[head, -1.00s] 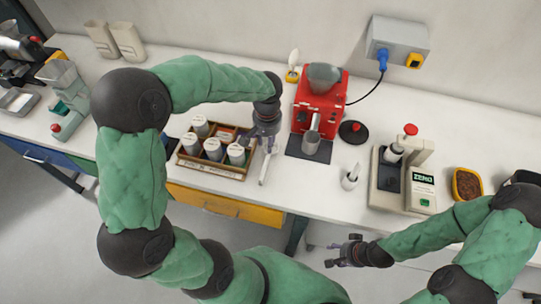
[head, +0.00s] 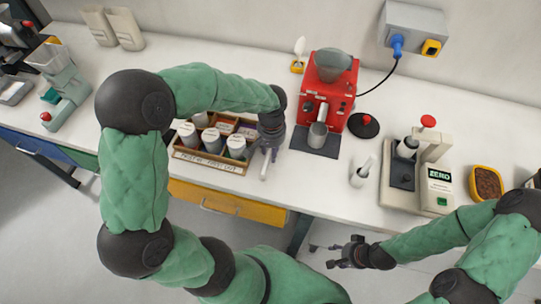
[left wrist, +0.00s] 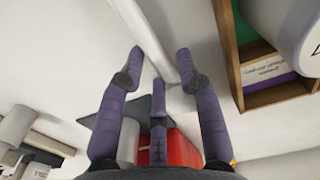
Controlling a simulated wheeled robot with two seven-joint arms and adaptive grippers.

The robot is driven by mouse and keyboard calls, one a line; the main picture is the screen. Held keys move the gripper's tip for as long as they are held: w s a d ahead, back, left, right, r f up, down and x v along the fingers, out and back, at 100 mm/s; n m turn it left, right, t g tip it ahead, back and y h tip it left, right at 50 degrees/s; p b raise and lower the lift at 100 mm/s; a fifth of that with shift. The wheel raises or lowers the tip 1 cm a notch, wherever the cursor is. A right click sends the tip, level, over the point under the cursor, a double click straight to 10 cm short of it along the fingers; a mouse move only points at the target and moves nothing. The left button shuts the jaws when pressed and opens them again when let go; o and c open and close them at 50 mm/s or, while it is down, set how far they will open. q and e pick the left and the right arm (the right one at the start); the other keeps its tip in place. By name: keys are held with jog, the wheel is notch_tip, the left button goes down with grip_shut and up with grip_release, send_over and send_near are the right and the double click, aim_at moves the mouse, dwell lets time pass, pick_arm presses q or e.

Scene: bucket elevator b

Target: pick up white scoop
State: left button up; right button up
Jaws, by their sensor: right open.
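A narrow white piece, which looks like the white scoop (head: 266,167), lies on the bench in the head view, between the wooden jar tray and the red machine. In the left wrist view it shows as a long pale bar (left wrist: 146,38) running between the fingers. My left gripper (head: 268,150) is above its far end, fingers pointing down. In the left wrist view my left gripper (left wrist: 160,62) is open, the bar close to the right fingertip; I cannot tell whether they touch. My right gripper (head: 345,252) is open and empty, out in front of the bench edge.
The wooden tray (head: 208,161) with several white-lidded jars stands left of the left gripper. A red machine (head: 322,92) stands to its right, with a dark mat (head: 313,143) before it. A small white container (head: 359,178) and a scale-like device (head: 412,180) stand further right.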

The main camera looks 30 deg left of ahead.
pick_arm(q)
jog(key=shift+f, duration=0.55)
jog(key=shift+r, duration=0.1)
grip_shut()
jog(key=shift+r, duration=0.15)
